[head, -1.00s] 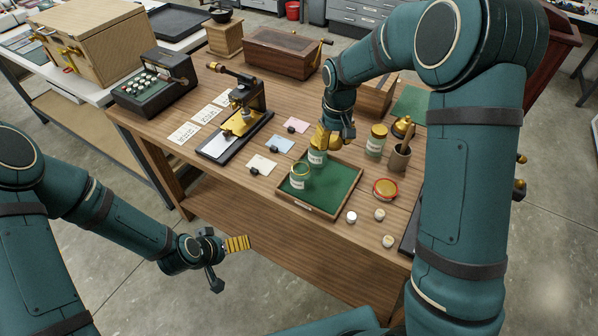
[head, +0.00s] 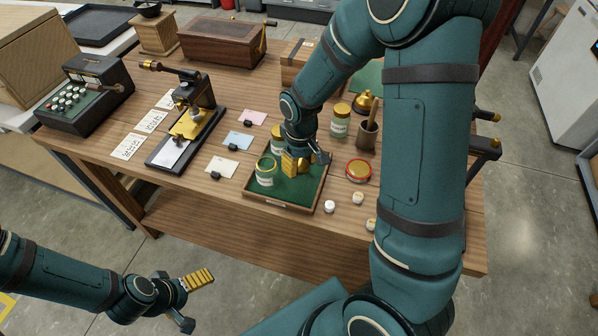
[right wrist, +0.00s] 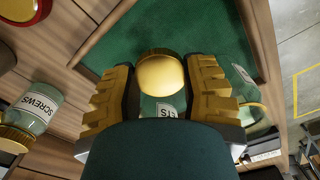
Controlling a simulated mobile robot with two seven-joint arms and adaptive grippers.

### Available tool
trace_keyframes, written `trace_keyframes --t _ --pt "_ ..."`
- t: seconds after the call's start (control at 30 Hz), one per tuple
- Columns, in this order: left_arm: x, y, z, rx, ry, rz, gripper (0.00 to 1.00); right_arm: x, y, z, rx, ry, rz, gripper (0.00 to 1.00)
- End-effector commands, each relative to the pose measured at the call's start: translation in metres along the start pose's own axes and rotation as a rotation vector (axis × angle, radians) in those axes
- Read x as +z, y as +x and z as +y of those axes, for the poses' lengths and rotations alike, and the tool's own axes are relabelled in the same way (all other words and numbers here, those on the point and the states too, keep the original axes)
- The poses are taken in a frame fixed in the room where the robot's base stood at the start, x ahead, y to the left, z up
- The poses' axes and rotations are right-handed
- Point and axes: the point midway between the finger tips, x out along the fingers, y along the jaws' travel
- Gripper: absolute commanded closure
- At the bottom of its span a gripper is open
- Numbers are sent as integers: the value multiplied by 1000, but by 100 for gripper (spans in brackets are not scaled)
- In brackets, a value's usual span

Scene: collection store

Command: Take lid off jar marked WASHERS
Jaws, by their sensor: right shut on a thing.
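My right gripper (head: 296,164) is over the green-lined tray (head: 284,205). In the right wrist view its fingers (right wrist: 162,85) are shut on a round gold lid (right wrist: 161,73). An open-topped green glass jar (head: 266,171) stands in the tray left of the gripper; its label is too small to read. A gold-lidded jar marked SCREWS (right wrist: 36,105) stands outside the tray. My left gripper (head: 192,301) is open and empty, off the table's front.
Right of the tray are a red-rimmed round dish (head: 359,170), a cup with a pestle (head: 367,132), a brass bell (head: 366,101) and small white pots (head: 330,207). Coloured cards (head: 221,167) and a press (head: 187,122) stand left. The table's front-left corner is clear.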

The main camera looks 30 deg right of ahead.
Motion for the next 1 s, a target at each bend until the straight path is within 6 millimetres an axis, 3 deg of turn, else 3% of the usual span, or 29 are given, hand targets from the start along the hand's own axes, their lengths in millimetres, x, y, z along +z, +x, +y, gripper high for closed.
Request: trace_keyframes --t 0.27,0.7,0.73,0.77,0.8,1.0 --pt "0 9 -3 0 2 2 4 1 35 0 0 1 -3 98" --pt "-1 12 -4 0 2 4 4 0 40 0 0 0 -1 98" --pt "-1 12 -4 0 2 4 4 0 40 0 0 0 0 45" --pt "-1 11 -4 0 2 4 4 0 40 0 0 0 0 34" --pt "-1 11 -4 0 2 4 4 0 39 0 0 0 0 29" --pt "-1 11 -4 0 2 4 4 0 39 0 0 0 0 29"
